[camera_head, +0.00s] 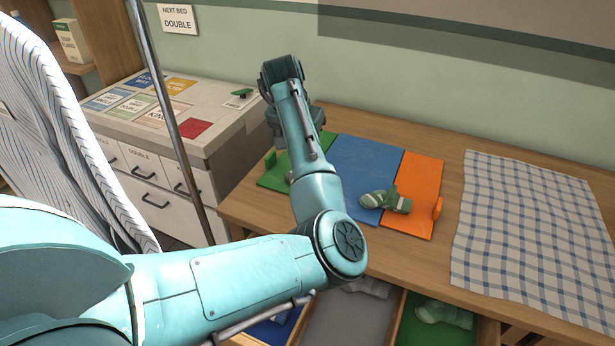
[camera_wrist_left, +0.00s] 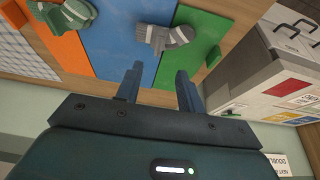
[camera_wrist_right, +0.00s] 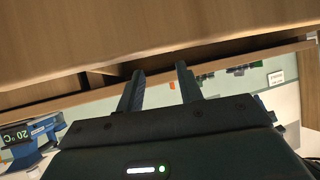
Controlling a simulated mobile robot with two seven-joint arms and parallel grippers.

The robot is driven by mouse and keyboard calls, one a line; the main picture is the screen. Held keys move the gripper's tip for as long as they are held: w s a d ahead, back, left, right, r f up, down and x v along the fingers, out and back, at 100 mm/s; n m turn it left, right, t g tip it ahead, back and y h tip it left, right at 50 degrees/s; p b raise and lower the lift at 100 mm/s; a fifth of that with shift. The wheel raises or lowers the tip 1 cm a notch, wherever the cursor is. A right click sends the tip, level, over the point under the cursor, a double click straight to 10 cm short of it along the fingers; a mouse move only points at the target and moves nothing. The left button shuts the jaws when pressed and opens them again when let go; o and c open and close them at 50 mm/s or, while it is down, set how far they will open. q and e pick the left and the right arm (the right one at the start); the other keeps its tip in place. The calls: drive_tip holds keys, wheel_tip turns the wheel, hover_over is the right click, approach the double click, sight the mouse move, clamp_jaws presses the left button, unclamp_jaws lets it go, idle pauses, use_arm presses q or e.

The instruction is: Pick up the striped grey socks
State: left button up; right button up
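The striped grey socks (camera_wrist_left: 168,38) lie bundled across the border of the blue and green panels in the left wrist view. In the head view my left arm hides most of them. My left gripper (camera_wrist_left: 160,84) is open and empty, with its fingers pointing toward the panels, apart from the socks. In the head view my left arm reaches over the table and the fingertips cannot be made out. My right gripper (camera_wrist_right: 160,84) is open and empty near a wooden surface; it is not in the head view.
Green striped socks (camera_head: 386,200) lie across the blue panel (camera_head: 362,165) and orange panel (camera_head: 415,178). A checked cloth (camera_head: 530,235) covers the table's right. A white drawer cabinet (camera_head: 150,180) stands left. Below the table's front, open compartments hold grey socks (camera_head: 367,287) and green socks (camera_head: 443,313).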

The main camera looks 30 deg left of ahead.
use_arm(q)
drive_tip(key=x, duration=1.2)
drive_tip(key=shift+w, duration=0.1)
clamp_jaws()
